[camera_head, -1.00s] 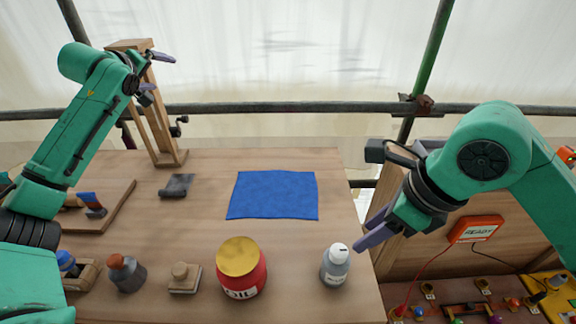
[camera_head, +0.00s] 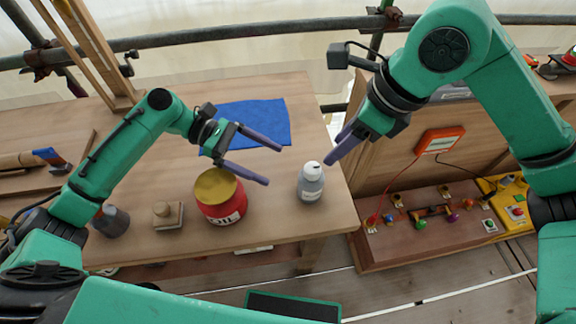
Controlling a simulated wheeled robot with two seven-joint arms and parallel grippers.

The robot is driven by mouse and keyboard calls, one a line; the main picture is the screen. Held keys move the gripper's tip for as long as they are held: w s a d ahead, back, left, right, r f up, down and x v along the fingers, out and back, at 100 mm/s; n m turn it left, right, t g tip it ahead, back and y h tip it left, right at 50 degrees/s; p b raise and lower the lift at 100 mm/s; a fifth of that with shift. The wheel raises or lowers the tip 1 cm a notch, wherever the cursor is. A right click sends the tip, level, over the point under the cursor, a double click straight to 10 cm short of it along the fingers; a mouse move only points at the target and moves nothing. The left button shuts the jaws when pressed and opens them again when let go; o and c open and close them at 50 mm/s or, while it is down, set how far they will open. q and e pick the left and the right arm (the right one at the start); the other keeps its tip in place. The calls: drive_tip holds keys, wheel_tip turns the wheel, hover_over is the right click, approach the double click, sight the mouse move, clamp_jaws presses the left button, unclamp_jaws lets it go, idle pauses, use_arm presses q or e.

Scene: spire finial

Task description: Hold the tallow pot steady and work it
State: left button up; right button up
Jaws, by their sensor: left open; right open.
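A red pot (camera_head: 221,203) with a gold lid, its label reading OIL, stands upright near the table's front edge. It is the only pot I see; no label names tallow. My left gripper (camera_head: 273,165) is open and empty, above the table behind and to the right of the pot, apart from it.
A blue cloth (camera_head: 262,112) lies behind the pot, partly covered by my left gripper. A small wooden block (camera_head: 168,214) and a dark bottle (camera_head: 111,222) stand to the left. An orange box (camera_head: 440,140) and a knobbed panel (camera_head: 425,222) lie beyond the table's right side.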

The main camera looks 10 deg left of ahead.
sight(321, 187)
use_arm(q)
drive_tip(key=x, duration=1.4)
drive_tip(key=shift+d+f, duration=0.15)
drive_tip(key=shift+d, duration=0.1)
drive_tip(key=shift+c, duration=0.3)
drive_tip(key=c, duration=1.4)
